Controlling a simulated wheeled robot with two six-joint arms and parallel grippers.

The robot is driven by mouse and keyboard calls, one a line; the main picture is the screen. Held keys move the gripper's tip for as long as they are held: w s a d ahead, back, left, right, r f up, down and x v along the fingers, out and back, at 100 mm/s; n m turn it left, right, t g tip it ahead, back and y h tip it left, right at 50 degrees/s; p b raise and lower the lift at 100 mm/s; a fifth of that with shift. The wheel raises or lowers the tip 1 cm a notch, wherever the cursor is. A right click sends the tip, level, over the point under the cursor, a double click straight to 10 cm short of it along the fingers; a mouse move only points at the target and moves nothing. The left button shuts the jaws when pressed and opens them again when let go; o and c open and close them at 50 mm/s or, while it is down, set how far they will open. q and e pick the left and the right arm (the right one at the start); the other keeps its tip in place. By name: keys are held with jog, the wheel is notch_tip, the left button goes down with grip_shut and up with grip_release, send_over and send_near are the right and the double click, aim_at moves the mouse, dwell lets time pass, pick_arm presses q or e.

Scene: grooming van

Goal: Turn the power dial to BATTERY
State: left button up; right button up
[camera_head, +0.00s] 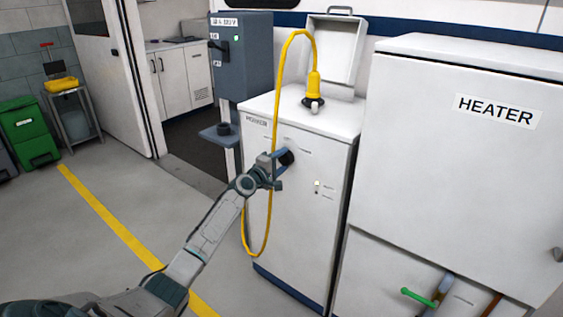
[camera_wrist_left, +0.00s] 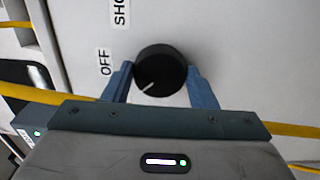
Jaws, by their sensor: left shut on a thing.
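The power dial is a round black knob (camera_head: 286,157) on the front of the white cabinet (camera_head: 310,209). In the left wrist view the dial (camera_wrist_left: 161,70) carries a white pointer line toward its lower left. An OFF label (camera_wrist_left: 105,62) and a partly cut-off label starting SHO (camera_wrist_left: 119,12) show on the panel. No BATTERY label is readable in view. My left gripper (camera_head: 279,162) is at the dial, with one blue finger on each side of it, shut on it; the fingers (camera_wrist_left: 161,80) also show in the left wrist view. My right gripper is not in view.
A yellow cable (camera_head: 275,90) loops from a yellow plug (camera_head: 314,84) on the cabinet top down past my left gripper. A HEATER cabinet (camera_head: 460,150) stands close on the right. A grey box on a post (camera_head: 244,55) stands behind.

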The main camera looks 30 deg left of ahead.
pick_arm(q)
jog(key=o, duration=1)
jog(key=shift+s+a, duration=0.1)
jog(key=shift+s, duration=0.2)
jog(key=shift+s+a+p, duration=0.2)
jog(key=shift+s+p, duration=0.45)
jog(key=shift+s, duration=1.9)
jog(key=shift+s+a+p, duration=0.15)
jog(key=shift+s+p, duration=0.5)
jog(key=shift+s, duration=1.9)
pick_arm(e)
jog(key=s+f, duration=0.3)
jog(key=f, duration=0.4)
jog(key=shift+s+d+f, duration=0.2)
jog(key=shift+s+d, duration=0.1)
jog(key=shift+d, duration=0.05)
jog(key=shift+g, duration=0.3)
